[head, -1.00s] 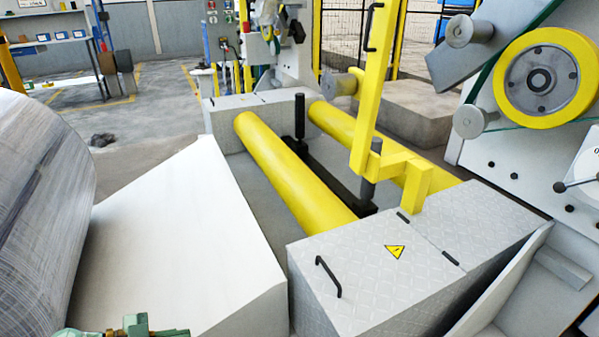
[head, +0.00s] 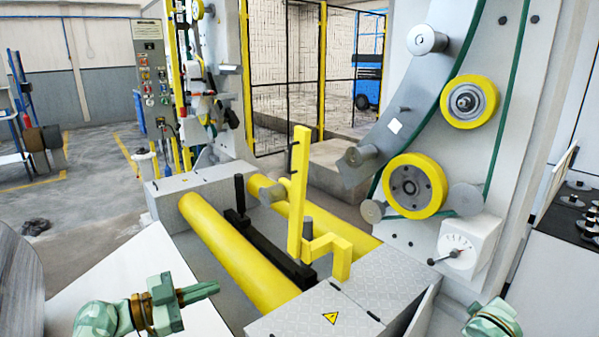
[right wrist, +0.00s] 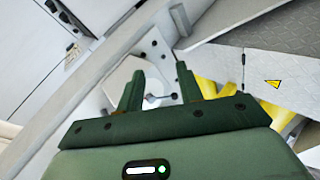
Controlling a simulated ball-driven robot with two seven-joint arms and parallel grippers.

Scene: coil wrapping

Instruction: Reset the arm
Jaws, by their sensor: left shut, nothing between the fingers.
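My left gripper (head: 200,291) is green and shows at the lower left of the head view. Its fingers are together with nothing between them, and it points right over the white sloped panel. Part of my right arm (head: 492,320) shows at the bottom right edge of the head view; its gripper is cut off there. In the right wrist view my right gripper (right wrist: 159,82) has its two green fingers apart, with nothing held between them.
Two yellow rollers (head: 240,255) lie in the machine bed, with a yellow upright bracket (head: 298,190) over them. A grey diamond-plate cover (head: 320,318) is at the front. Yellow-rimmed wheels (head: 416,186) and a dial (head: 458,252) are at right. A wrapped coil (head: 18,285) stands at far left.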

